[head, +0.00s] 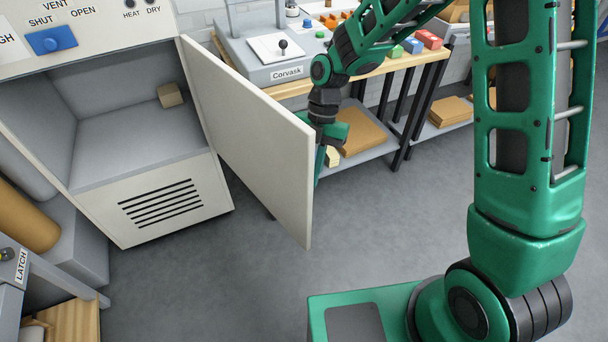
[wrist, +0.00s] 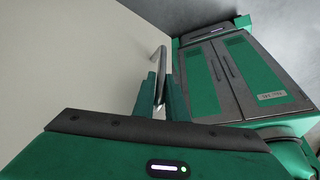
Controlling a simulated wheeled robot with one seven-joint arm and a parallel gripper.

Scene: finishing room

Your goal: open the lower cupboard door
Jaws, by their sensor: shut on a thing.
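The lower cupboard door (head: 250,140) is a pale flat panel. It stands wide open, swung out from the right side of the cupboard (head: 150,150), and the grey interior shows. My gripper (head: 322,160) is on the door's outer face, near its free edge, partly hidden behind the panel in the head view. In the wrist view the door's pale face (wrist: 75,60) fills the left. There my gripper's green fingers (wrist: 161,97) are shut on the door's metal handle (wrist: 160,60), a thin bar with a bent end. The grip itself is hidden in the head view.
A small tan block (head: 170,95) lies inside the cupboard. A workbench (head: 290,88) with a lower shelf (head: 352,163) holding boxes stands behind the door. A table labelled LATCH (head: 20,268) is at the lower left. The grey floor (head: 220,270) before the cupboard is clear.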

